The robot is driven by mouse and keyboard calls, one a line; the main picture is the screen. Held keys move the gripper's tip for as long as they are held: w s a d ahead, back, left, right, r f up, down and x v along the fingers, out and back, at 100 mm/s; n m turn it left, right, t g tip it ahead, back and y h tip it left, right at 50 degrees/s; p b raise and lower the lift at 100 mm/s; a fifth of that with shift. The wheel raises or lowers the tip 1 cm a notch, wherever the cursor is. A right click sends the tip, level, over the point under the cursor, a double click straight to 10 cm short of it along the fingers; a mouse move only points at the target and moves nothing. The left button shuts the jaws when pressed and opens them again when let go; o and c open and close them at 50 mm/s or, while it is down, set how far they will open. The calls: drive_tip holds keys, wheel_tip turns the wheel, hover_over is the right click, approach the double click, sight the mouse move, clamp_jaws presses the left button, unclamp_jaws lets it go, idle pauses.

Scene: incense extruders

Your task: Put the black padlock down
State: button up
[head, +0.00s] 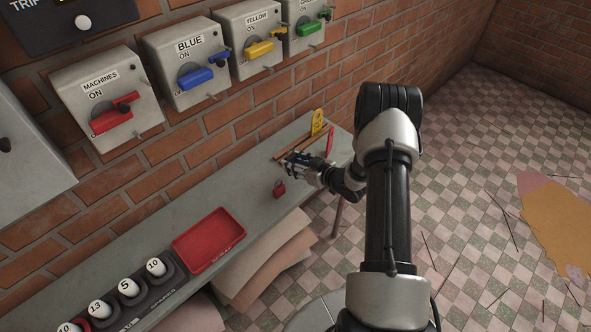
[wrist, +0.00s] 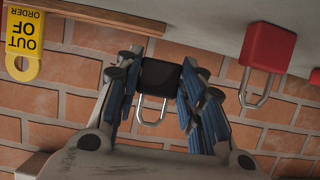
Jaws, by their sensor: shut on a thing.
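The black padlock (wrist: 160,74) sits between the blue-padded fingers of my gripper (wrist: 161,85), which is shut on it. Its metal shackle points down in the wrist view, where the shelf is at the top. In the head view my gripper (head: 296,166) is over the grey shelf (head: 250,212), near the wall. The padlock is too small and dark there to make out clearly. I cannot tell whether it touches the shelf.
A red padlock (head: 279,188) is close to my gripper; it also shows in the wrist view (wrist: 268,48). A yellow "out of order" tag (head: 317,122) and wooden sticks (head: 293,138) lie beyond. A red tray (head: 208,240) is nearer. Switch boxes (head: 187,62) hang above.

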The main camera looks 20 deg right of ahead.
drive_tip(key=shift+f, duration=1.15)
drive_tip(key=shift+f+b, duration=0.7)
drive_tip(key=shift+b, duration=0.1)
drive_tip(key=o, duration=1.1)
drive_tip(key=shift+r, duration=0.1)
